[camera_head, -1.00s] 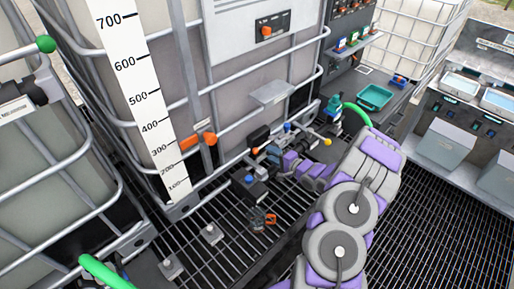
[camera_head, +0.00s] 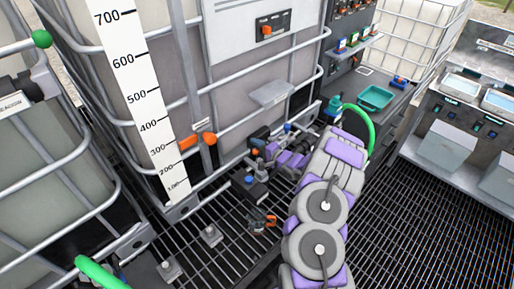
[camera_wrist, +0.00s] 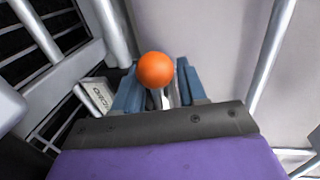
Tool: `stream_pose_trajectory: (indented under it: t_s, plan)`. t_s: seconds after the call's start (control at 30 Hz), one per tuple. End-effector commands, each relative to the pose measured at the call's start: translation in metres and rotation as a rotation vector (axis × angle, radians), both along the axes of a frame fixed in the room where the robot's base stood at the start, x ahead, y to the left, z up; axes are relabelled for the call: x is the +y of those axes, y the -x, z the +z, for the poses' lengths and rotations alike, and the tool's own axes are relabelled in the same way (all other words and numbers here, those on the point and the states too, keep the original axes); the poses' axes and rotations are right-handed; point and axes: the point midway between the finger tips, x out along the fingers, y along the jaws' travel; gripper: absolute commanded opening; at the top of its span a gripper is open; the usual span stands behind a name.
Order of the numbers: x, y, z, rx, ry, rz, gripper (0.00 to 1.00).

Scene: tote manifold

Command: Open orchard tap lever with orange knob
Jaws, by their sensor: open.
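An orange ball knob (camera_wrist: 156,70) shows in the wrist view, in line with the gap between the blue fingers of my gripper (camera_wrist: 156,95). The fingers are open, one on each side of it in the picture; I cannot tell whether they touch it. Part of its lever is hidden behind the knob and fingers. A partly readable name plate (camera_wrist: 97,97) is left of the fingers. In the head view, my gripper (camera_head: 262,143) is low at the tote's front, and a small bit of orange shows at its tip.
Another orange knob (camera_head: 209,138) sits on the tote front, left of my gripper. Metal tote bars (camera_wrist: 272,55) flank the gripper. A black box (camera_head: 250,187) stands below on the grating, near an orange-and-dark item (camera_head: 262,222). A teal tray (camera_head: 375,97) is on the right-hand shelf.

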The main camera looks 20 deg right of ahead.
Motion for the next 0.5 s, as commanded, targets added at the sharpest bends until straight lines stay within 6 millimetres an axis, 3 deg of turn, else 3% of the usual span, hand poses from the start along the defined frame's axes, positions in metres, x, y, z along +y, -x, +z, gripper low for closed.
stream_pose_trajectory:
  t_s: [0.07,0.5]
  plan:
    - [0.0000,0.0001,-0.0001,0.000,0.000,0.000,0.40]
    - [0.0000,0.0005,-0.0010,0.002,0.000,0.000,0.00]
